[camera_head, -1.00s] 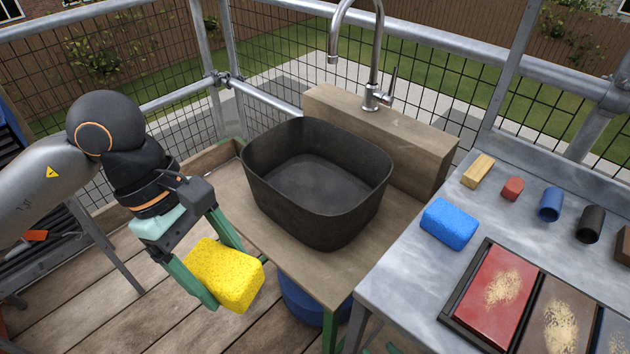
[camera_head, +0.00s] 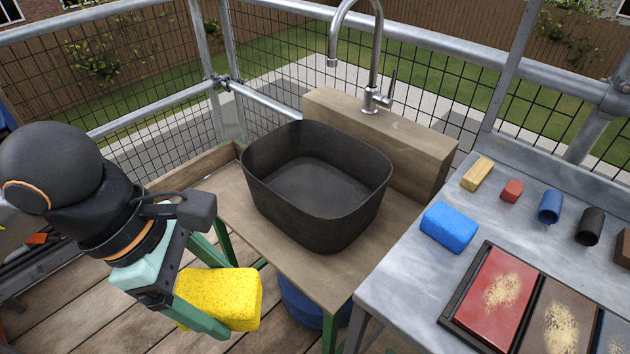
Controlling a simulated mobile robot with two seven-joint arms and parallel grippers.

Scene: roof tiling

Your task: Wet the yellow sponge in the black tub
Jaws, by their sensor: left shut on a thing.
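My left gripper (camera_head: 212,287) is shut on the yellow sponge (camera_head: 222,297), with green fingers on either side of it. It holds the sponge in the air in front of the wooden stand, left of and nearer than the black tub. The black tub (camera_head: 312,222) stands on the wooden stand (camera_head: 290,262). Its inside floor looks dark, and I cannot tell whether there is water in it. A tap (camera_head: 372,60) rises behind the tub, its spout over the tub's back part. My right gripper is not in view.
A grey metal table (camera_head: 396,279) stands at the right. On it are a blue sponge (camera_head: 449,226), a wooden block (camera_head: 477,174), a red piece (camera_head: 512,191), a blue cup (camera_head: 550,207), a black cup (camera_head: 590,226) and a tray with dusty tiles (camera_head: 502,290). Mesh railing (camera_head: 170,110) closes the back.

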